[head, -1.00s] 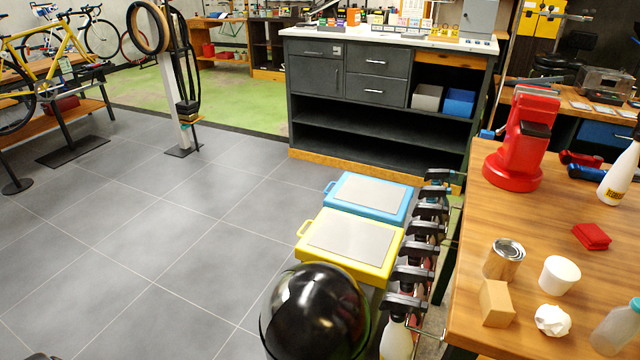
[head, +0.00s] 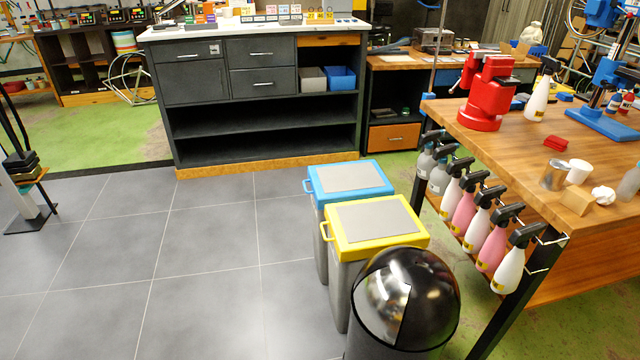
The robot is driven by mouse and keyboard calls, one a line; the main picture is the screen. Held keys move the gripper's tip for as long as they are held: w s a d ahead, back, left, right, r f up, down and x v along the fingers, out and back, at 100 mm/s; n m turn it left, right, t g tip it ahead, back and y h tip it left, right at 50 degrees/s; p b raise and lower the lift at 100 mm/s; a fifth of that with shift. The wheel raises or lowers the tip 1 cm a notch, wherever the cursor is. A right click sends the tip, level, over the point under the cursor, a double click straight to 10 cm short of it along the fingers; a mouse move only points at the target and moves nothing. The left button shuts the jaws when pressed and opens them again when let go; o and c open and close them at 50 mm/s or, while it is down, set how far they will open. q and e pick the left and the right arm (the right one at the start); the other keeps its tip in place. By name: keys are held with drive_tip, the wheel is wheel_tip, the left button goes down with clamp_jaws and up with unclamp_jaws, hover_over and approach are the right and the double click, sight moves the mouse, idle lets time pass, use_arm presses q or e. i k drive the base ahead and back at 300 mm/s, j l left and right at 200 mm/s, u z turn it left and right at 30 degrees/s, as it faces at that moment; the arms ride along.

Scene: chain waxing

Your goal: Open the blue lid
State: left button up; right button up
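The blue lid (head: 378,186) is a blue frame with a grey panel in its top, and it sits shut on a tall grey bin (head: 320,245). A small blue handle (head: 308,187) sticks out on its left side. In front of it stands a similar bin with a yellow lid (head: 421,238), also shut. Neither of my grippers shows in the head view, so I cannot see their state.
A black dome-topped bin (head: 405,300) stands nearest me. Spray bottles (head: 482,222) hang along the wooden workbench (head: 530,140) on the right. A dark cabinet (head: 260,125) stands behind the bins. The grey tiled floor (head: 200,260) left of the bins is clear.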

sight(330, 183)
drive_tip(key=j+z, duration=0.1)
drive_tip(key=j, duration=0.2)
drive_tip(key=k+j+z, duration=0.1)
drive_tip(key=j, duration=0.15)
drive_tip(key=i+j+z, duration=0.25)
drive_tip(key=z, duration=0.15)
drive_tip(key=i+j+z, duration=0.2)
drive_tip(key=j+z, duration=0.2)
